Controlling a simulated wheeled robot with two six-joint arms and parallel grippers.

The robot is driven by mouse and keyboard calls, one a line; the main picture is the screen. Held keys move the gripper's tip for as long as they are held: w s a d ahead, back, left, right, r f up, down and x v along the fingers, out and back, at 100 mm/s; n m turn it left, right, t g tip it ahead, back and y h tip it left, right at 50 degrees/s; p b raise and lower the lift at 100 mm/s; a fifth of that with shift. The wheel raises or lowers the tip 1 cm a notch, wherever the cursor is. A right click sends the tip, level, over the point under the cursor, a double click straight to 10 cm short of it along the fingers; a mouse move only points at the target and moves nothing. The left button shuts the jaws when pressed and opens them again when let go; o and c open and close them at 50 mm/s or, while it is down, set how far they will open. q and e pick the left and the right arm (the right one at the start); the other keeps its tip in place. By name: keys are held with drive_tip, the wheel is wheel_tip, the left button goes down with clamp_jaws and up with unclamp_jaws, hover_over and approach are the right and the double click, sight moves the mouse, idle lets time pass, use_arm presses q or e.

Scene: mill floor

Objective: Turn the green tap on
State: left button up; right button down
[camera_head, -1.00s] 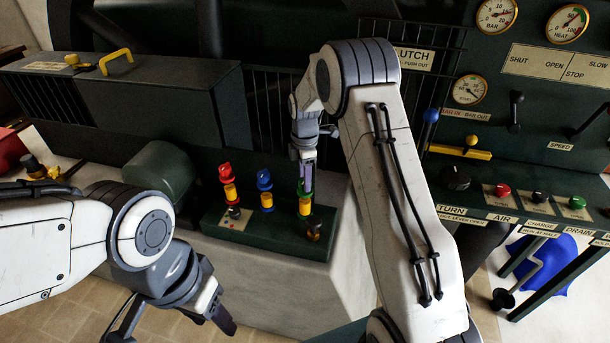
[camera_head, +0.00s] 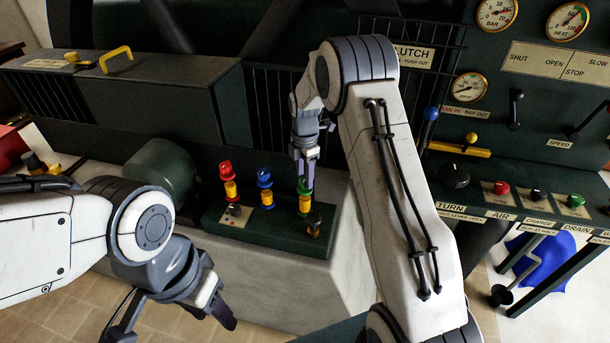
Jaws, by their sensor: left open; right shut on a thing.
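The green tap (camera_head: 305,188) stands at the right of a row of three taps on a dark green block. It has a green top on a yellow body. My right gripper (camera_head: 305,172) comes down from above and is shut on the green tap's top, hiding part of it. My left gripper (camera_head: 172,325) hangs open and empty at the lower left, in front of the pale ledge and apart from the taps.
A red tap (camera_head: 226,168) and a blue tap (camera_head: 264,178) stand left of the green one. A small dark and brass fitting (camera_head: 314,226) is at the block's front right. A control panel (camera_head: 535,95) with gauges and levers fills the right.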

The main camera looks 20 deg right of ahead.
sight(304, 179)
drive_tip(key=shift+c, duration=1.9)
unclamp_jaws()
wheel_tip(304, 179, up, 11)
drive_tip(key=b, duration=0.1)
drive_tip(key=shift+f, duration=0.2)
drive_tip(key=s+a+r+m, duration=0.4)
drive_tip(key=s+a+m, duration=0.1)
drive_tip(key=s+a, duration=0.95)
drive_tip(key=s+a+m, duration=0.1)
drive_tip(key=s+m, duration=0.1)
drive_tip(key=s, duration=0.5)
drive_tip(key=s+a+f+m, duration=0.1)
drive_tip(key=s+m, duration=0.2)
drive_tip(key=s, duration=0.4)
drive_tip(key=s+a+f+m+y, duration=0.1)
drive_tip(key=s+m, duration=0.2)
drive_tip(key=s, duration=0.4)
drive_tip(key=shift+s+f, duration=0.25)
drive_tip(key=shift+s, duration=0.05)
